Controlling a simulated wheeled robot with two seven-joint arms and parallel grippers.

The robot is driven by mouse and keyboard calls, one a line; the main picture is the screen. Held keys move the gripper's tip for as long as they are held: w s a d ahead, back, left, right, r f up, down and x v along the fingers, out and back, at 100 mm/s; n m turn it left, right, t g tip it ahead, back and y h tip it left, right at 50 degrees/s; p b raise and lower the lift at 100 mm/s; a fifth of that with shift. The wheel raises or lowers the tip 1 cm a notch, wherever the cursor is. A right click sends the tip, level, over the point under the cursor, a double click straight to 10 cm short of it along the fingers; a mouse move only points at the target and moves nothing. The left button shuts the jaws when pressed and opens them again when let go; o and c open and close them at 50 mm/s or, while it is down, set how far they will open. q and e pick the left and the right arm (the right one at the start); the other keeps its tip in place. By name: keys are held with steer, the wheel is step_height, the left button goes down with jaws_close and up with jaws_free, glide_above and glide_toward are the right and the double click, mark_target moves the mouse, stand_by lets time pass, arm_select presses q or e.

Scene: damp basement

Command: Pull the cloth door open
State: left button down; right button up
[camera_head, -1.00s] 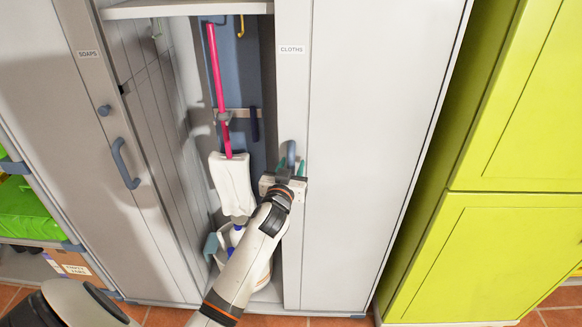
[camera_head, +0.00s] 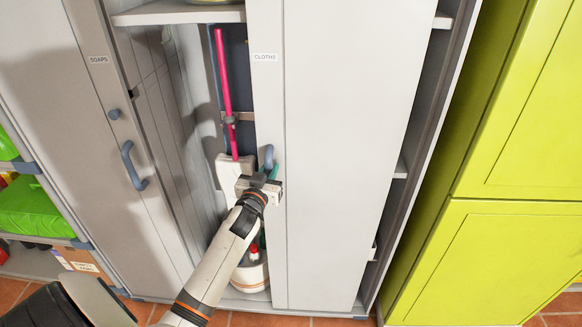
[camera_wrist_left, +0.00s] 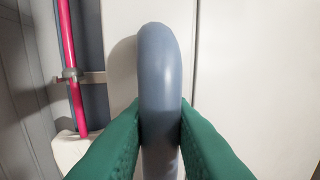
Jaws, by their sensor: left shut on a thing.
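The cloth door (camera_head: 330,150) is a tall pale grey panel labelled CLOTHS, with a blue-grey loop handle (camera_head: 267,155) near its left edge. A gap shows along its right side, with shelf ends visible inside the cabinet. My left gripper (camera_head: 269,173) is shut on the handle. In the left wrist view its green fingers press both sides of the handle (camera_wrist_left: 159,80). The gripper body and arm hide the handle's lower part in the head view. My right gripper is not in view.
Left of the door, an open bay holds a pink-handled mop (camera_head: 226,90) and a bucket (camera_head: 252,275). The SOAPS door (camera_head: 115,160) is further left, beside shelves with a green item (camera_head: 35,210). A lime-green cabinet (camera_head: 510,130) stands at right.

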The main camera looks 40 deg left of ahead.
arm_select(q)
steer(key=s+a+p, duration=0.1)
steer(key=s+a, duration=0.5)
steer(key=a, duration=0.4)
steer(key=s+a+p, duration=0.2)
steer(key=s+a, duration=0.4)
steer(key=a, duration=0.3)
steer(key=shift+a, duration=0.4)
steer(key=c, duration=1.3)
jaws_free()
steer(key=shift+s, duration=0.1)
steer(key=shift+b+v, duration=0.75)
steer(key=shift+v, duration=5.25)
